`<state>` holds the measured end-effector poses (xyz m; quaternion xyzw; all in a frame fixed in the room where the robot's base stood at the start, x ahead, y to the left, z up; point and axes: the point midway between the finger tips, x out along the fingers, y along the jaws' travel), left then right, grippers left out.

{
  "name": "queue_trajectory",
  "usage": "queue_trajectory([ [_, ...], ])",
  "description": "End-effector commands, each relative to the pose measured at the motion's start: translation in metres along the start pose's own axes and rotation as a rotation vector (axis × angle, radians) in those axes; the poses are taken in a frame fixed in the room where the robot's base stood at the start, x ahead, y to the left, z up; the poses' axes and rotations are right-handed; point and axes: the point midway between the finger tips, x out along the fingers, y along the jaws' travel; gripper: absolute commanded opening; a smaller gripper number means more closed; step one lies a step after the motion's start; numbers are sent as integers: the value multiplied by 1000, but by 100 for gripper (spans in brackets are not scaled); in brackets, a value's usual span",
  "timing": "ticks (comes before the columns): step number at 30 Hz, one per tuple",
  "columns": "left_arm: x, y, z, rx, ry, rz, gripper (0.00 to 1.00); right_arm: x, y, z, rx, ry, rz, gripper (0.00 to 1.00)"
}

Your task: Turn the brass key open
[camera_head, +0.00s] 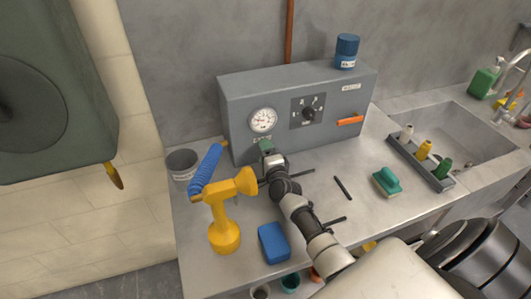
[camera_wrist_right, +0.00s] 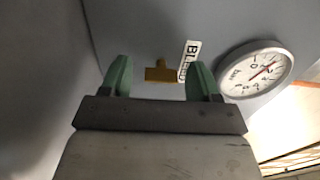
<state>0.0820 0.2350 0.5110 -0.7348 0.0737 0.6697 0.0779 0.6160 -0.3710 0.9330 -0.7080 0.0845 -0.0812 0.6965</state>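The brass key (camera_wrist_right: 163,72) is a small T-shaped piece on the grey box, beside a white label that is partly hidden. In the wrist view it lies between my right gripper's green fingertips (camera_wrist_right: 161,80), with a gap on each side. The fingers are open, and I see no contact with the key. In the head view my right gripper (camera_head: 265,147) is at the front of the grey box (camera_head: 236,105), below the gauge, and hides the key there. My left gripper is not in view.
The gauge (camera_head: 262,120), black dial (camera_head: 308,114) and orange handle (camera_head: 350,121) are on the box front. A blue block (camera_head: 273,243) lies close by. The sink is right.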

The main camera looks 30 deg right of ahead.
Motion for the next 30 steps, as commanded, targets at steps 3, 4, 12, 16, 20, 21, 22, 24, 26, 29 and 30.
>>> queue_trajectory([
  [3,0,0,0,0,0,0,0,0,-1,0,1,1,-2,62],
  [4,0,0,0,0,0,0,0,0,-1,0,1,1,-2,62],
  [12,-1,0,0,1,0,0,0,-19,0,0,4,0,0,62],
  [16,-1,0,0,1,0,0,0,-45,1,0,4,1,1,62],
  [20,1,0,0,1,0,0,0,-71,2,0,3,0,1,62],
  [21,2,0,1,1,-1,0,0,-78,1,0,3,1,0,62],
  [22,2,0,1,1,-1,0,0,-83,1,0,2,1,0,62],
  [24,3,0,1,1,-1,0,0,-93,1,0,2,1,0,62],
  [26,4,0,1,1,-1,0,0,-99,1,0,2,0,0,62],
  [29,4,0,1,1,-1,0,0,-106,0,0,0,0,0,62],
  [30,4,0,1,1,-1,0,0,-107,0,0,0,0,-1,62],
])
